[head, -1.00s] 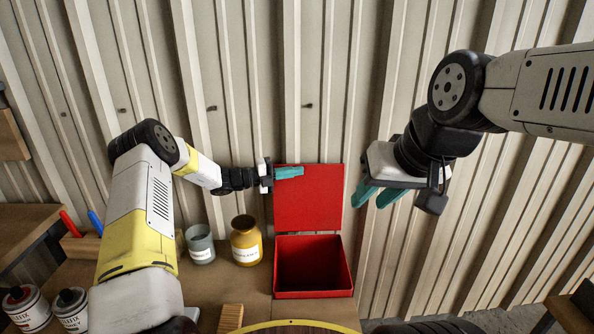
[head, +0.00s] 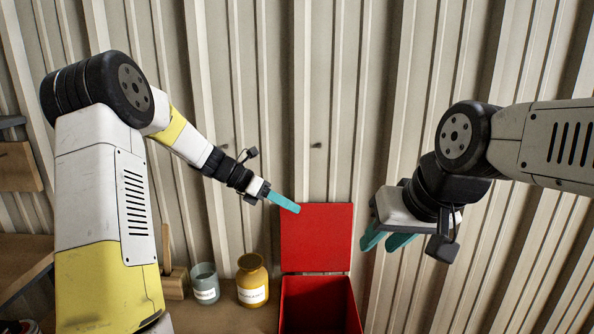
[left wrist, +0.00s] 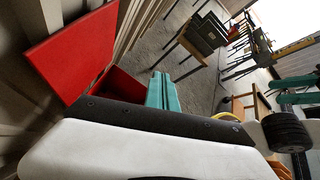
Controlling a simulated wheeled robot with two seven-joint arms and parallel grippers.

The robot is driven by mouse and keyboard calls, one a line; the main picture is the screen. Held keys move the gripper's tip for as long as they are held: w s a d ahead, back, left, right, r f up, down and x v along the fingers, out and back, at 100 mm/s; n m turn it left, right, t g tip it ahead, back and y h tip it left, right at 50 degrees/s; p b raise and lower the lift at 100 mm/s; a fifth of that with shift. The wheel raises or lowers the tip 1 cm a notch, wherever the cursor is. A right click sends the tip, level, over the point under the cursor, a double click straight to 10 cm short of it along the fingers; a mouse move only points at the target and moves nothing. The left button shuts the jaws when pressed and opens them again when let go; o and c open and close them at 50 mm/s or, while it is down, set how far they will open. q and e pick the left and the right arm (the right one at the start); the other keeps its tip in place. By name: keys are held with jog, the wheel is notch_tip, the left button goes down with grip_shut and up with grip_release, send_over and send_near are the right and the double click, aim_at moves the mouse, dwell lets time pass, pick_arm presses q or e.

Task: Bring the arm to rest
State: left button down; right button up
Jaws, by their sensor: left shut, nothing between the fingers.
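My left gripper (head: 283,202) is shut and empty, its teal fingers together just above the upper left corner of a red lid. It also shows in the left wrist view (left wrist: 161,92). My right gripper (head: 386,240) is open, its two teal fingers apart and pointing down-left, to the right of the lid. A red box (head: 320,305) stands on the bench with its lid (head: 316,237) raised upright at the back. The lid and box also show at the left of the left wrist view (left wrist: 72,52).
A yellow jar (head: 252,280) and a grey jar (head: 205,284) stand left of the box. A wooden block (head: 175,284) is beside them. A corrugated metal wall (head: 340,100) rises close behind. The left wrist view shows open floor (left wrist: 185,75) and a table farther off.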

pick_arm(q)
jog(key=s+a+r+m+t+y, duration=0.2)
jog(key=s+a+m+y, duration=0.1)
jog(key=s+m, duration=0.5)
jog(key=s+a+r+m+t+y, duration=0.2)
jog(key=s+a+m, duration=0.3)
jog(key=s+m, duration=0.3)
jog(key=s+a+r+m+t+y, duration=0.2)
jog(key=s+a+r+m+y, duration=0.2)
jog(key=s+m, duration=0.4)
jog(key=s, duration=0.3)
